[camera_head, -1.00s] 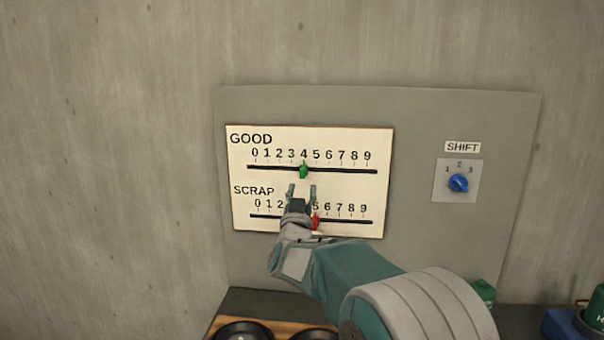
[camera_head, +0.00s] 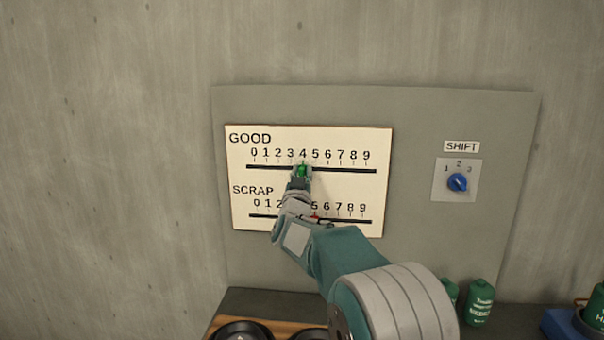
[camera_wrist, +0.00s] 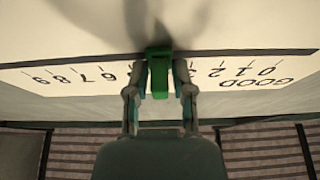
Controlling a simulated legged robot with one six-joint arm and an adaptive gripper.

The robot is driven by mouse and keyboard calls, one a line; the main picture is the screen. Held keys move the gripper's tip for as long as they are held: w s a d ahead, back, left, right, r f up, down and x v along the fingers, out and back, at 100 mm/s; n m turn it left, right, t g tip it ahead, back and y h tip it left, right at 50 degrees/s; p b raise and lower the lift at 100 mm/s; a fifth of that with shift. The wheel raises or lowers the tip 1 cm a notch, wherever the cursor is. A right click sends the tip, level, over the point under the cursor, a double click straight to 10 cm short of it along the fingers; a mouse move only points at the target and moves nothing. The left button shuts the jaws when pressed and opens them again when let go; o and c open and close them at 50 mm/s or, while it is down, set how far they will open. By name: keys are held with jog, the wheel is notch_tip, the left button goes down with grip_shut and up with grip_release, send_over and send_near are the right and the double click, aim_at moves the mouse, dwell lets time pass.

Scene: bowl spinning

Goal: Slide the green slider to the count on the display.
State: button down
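The green slider (camera_head: 302,170) sits on the upper rail of the white scale board, below the 4 of the GOOD row. My gripper (camera_head: 302,176) is at the slider, reaching up from below. In the wrist view, the green slider (camera_wrist: 160,75) stands between the two fingers of my gripper (camera_wrist: 160,88), one on each side. A narrow gap seems to show beside the slider, so the fingers look open around it. The GOOD scale (camera_head: 340,168) runs from 0 to 9. I see no count display in these views.
The red slider (camera_head: 315,217) on the SCRAP rail is partly hidden behind my arm, near the 5. A blue SHIFT knob (camera_head: 457,182) is on the grey panel (camera_head: 420,250) at the right. Green canisters (camera_head: 481,302) and dark round things (camera_head: 243,331) stand below.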

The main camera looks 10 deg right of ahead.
aim_at(340, 166)
jog(key=s+d, duration=0.1)
jog(key=d, duration=0.2)
jog(key=s+d, duration=0.1)
jog(key=d, duration=0.2)
jog(key=s+d, duration=0.1)
jog(key=d, duration=0.2)
jog(key=shift+d, duration=0.15)
jog(key=c, duration=0.6)
grip_release()
jog(key=shift+a, duration=0.2)
jog(key=shift+c, duration=0.2)
jog(key=v, duration=1.2)
